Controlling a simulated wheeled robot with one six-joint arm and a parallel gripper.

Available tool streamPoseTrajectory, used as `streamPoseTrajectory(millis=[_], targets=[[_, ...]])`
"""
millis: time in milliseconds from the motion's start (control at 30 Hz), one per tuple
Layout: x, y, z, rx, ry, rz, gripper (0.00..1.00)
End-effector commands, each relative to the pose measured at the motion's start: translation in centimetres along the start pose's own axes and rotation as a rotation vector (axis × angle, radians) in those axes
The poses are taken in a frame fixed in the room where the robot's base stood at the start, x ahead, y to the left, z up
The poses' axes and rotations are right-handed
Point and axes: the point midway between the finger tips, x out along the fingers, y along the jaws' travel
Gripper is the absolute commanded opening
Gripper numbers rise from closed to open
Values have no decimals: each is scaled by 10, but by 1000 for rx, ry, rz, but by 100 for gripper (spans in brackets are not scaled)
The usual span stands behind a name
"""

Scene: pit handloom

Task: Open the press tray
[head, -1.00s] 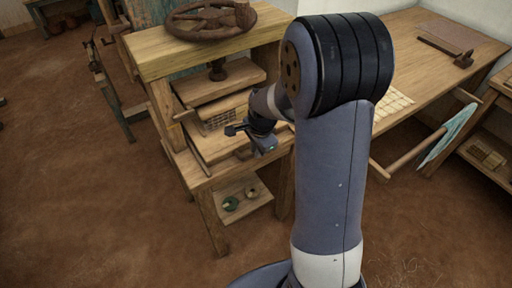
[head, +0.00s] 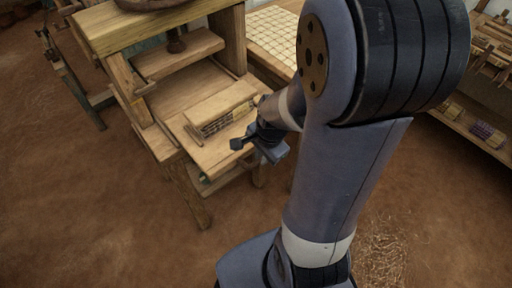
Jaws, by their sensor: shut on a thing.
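The press tray (head: 213,156) is a flat wooden board that sticks out of the front of the wooden press (head: 132,82). A wood-topped block (head: 221,107) with patterned sides lies on it, clear of the pressing plate (head: 180,54). My gripper (head: 257,148) is at the tray's front edge, on the right side, and shut on the tray. The exact spot it grips is hidden by the fingers and wrist.
A handwheel (head: 150,3) tops the press, cut off by the frame. A gridded table (head: 272,38) stands behind, and a shelf with bundles (head: 470,128) is at the right. The earth floor (head: 90,210) in front is clear.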

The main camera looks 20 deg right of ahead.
Motion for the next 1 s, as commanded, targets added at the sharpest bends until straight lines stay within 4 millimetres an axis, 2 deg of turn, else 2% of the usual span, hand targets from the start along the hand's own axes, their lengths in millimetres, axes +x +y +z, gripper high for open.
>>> streamPoseTrajectory(millis=[367, 400, 667, 900, 1000], targets=[[-1, 2, 0, 1, 0, -1, 0], [-1, 2, 0, 1, 0, -1, 13], [-1, 2, 0, 0, 0, -1, 34], [-1, 2, 0, 0, 0, -1, 34], [-7, 1, 0, 0, 1, -2, 34]])
